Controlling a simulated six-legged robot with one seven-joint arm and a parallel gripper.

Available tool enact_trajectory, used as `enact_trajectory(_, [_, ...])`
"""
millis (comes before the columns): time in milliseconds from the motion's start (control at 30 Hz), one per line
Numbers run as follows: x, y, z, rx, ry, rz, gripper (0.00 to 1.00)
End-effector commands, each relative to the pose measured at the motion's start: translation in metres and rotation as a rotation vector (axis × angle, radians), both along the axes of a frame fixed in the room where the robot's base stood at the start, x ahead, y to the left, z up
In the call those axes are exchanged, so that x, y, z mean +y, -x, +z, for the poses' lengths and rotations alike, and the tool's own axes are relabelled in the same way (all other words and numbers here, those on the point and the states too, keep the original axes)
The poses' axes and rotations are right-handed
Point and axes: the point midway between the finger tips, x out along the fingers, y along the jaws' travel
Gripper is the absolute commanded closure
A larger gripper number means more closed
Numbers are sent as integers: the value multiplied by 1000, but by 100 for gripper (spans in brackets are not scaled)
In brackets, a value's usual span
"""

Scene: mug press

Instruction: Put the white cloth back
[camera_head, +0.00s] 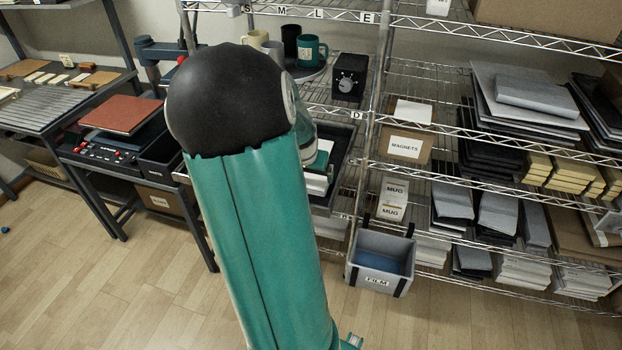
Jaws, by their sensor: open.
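I cannot pick out the white cloth for certain. A white flat piece (413,111) lies on top of the box labelled MAGNETS, on the middle shelf. Another white stack (316,184) shows in a dark tray (343,178), partly hidden by my arm. Which of these is cloth, if either, I cannot tell. My teal arm with its black rounded joint fills the middle of the view. My gripper's fingers do not show.
A wire rack holds mugs (312,50), a black box with a dial (348,76) and stacked sheets (538,95). A press with a red-brown plate (120,114) is left. The wooden floor is mostly clear.

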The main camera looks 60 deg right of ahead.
Motion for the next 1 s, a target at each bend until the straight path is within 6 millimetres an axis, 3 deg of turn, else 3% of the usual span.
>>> enact_trajectory(100, [10, 0, 25, -4, 2, 4, 5])
enact_trajectory(333, [23, 3, 57, -3, 1, 2, 5])
enact_trajectory(767, [30, 2, 67, -3, -2, 8, 5])
enact_trajectory(867, [49, -14, 72, -22, -18, 66, 5])
enact_trajectory(967, [92, -45, 85, -57, -47, 198, 5])
enact_trajectory(1000, [116, -59, 92, -73, -57, 269, 5])
